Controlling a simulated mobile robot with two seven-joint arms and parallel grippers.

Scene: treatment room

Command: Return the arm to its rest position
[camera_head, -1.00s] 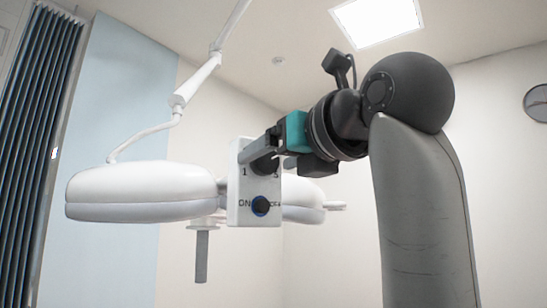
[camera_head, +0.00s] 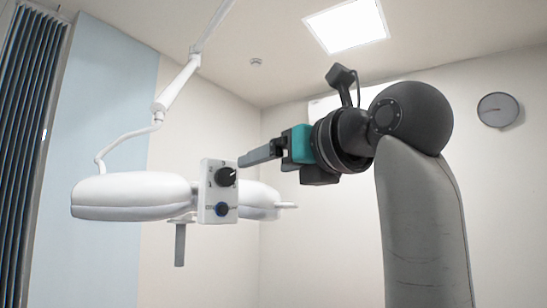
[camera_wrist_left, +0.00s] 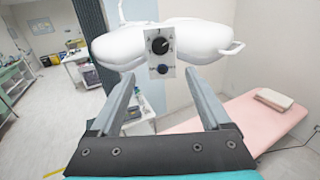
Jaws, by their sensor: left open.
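My left gripper (camera_head: 243,160) is raised in the head view, its fingers pointing left toward the white control panel (camera_head: 217,203) of the lamp. In the left wrist view the gripper (camera_wrist_left: 159,76) has its two grey fingers wide apart with nothing between them. The panel's black dial (camera_head: 225,177) and blue-ringed button (camera_head: 222,209) are visible. The dial (camera_wrist_left: 160,46) also shows in the wrist view, beyond the fingertips and apart from them. My right gripper is not in view.
The white surgical lamp (camera_head: 130,195) hangs from a jointed ceiling arm (camera_head: 178,85), with a grey handle (camera_head: 180,246) below. A pink treatment bed (camera_wrist_left: 245,118) stands at lower right in the wrist view, and a white cart (camera_wrist_left: 84,70) farther back at left.

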